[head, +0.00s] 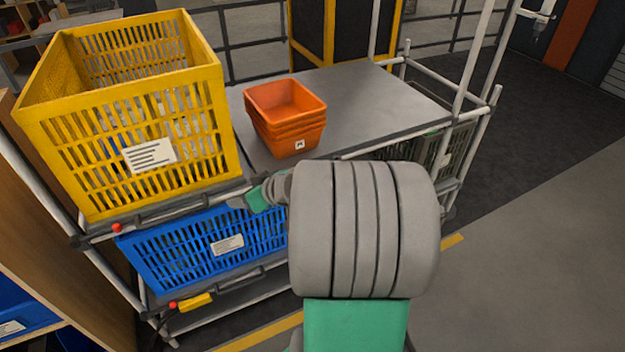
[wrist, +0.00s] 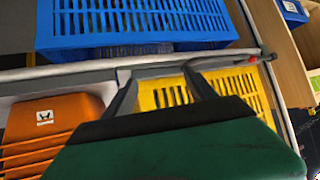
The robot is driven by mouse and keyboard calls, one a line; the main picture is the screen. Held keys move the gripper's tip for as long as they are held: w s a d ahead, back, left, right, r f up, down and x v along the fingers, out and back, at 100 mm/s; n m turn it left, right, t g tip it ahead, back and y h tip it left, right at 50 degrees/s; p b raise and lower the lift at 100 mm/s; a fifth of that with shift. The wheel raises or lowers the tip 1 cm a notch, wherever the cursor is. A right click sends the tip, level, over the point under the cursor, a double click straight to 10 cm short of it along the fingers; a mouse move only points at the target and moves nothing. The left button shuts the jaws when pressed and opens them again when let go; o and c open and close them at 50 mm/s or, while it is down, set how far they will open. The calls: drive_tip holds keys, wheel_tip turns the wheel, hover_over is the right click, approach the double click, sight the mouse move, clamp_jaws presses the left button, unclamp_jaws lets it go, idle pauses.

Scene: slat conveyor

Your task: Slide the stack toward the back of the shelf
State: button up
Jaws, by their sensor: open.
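A stack of several nested orange bins (head: 288,128) stands upright on the grey shelf top (head: 370,105), near its front edge and just right of the yellow crate. A white label marks its front. The stack also shows at the left of the wrist view (wrist: 45,140), beside my fingers. My gripper (head: 243,200) is low in front of the shelf's front edge, left of the stack and apart from it; my arm partly hides it. In the wrist view its two fingers (wrist: 160,76) are spread and empty, with the yellow crate behind them.
A large yellow crate (head: 125,150) stands on the shelf left of the stack. A blue crate (head: 195,255) sits on the level below. A pale rail (wrist: 70,72) runs along the shelf's front. The shelf top behind and right of the stack is clear.

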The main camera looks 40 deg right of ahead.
drive_tip(key=s+d+m+t+h+b, duration=0.1)
drive_tip(key=s+d+m+t+h, duration=0.15)
drive_tip(key=d, duration=0.75)
drive_tip(key=s+d+m+t+h+b, duration=0.1)
drive_tip(key=s+d+m+t+h, duration=0.2)
drive_tip(key=d, duration=0.7)
drive_tip(key=shift+n+h, duration=0.35)
drive_tip(key=shift+n, duration=0.2)
drive_tip(key=x, duration=0.2)
drive_tip(key=p+x, duration=0.1)
drive_tip(key=x, duration=0.1)
drive_tip(key=p+x, duration=0.1)
drive_tip(key=x, duration=0.2)
drive_tip(key=shift+a, duration=0.4)
drive_tip(key=shift+w+d, duration=0.1)
drive_tip(key=shift+w, duration=0.15)
